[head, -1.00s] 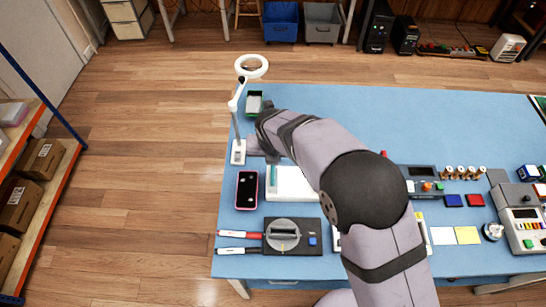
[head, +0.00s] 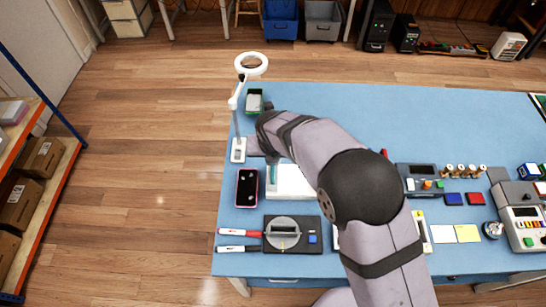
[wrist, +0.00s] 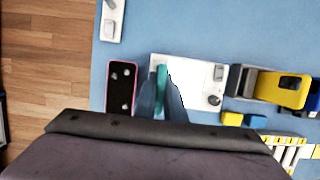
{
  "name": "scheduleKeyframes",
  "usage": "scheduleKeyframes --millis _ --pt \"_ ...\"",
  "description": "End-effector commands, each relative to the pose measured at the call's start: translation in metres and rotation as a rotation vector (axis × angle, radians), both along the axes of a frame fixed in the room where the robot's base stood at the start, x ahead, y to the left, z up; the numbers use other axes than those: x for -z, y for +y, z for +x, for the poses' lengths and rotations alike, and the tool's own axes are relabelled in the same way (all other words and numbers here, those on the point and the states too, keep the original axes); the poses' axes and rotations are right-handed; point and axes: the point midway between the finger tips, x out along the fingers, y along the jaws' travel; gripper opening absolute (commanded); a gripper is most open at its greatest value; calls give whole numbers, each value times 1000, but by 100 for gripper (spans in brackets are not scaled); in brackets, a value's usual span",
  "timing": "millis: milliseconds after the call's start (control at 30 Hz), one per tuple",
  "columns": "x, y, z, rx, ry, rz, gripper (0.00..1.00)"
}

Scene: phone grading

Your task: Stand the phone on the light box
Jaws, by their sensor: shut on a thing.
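The white light box (head: 291,185) lies flat on the blue table, partly hidden by my arm in the head view; in the wrist view it is the white panel (wrist: 203,78) ahead of my gripper. My gripper (wrist: 163,92) is shut on a slim teal item, apparently the phone (wrist: 161,75) seen edge-on, and is over the light box's left part. I cannot tell whether the phone touches the box. Another phone, pink-edged and dark (head: 246,188), lies flat just left of the box; it also shows in the wrist view (wrist: 121,88).
A white ring lamp (head: 238,150) stands at the table's left edge, close to my gripper. A green-rimmed tray (head: 254,101) is behind it. A dark pad with a round grey dial (head: 282,234) and two markers (head: 238,249) lie in front.

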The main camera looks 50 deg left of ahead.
Motion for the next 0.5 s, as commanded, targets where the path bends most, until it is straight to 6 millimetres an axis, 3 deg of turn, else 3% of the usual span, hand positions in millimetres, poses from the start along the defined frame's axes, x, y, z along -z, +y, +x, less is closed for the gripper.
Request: scheduleKeyframes --millis 467,500 --pt "2 0 0 0 0 1 0" --pt "2 0 0 0 0 1 19"
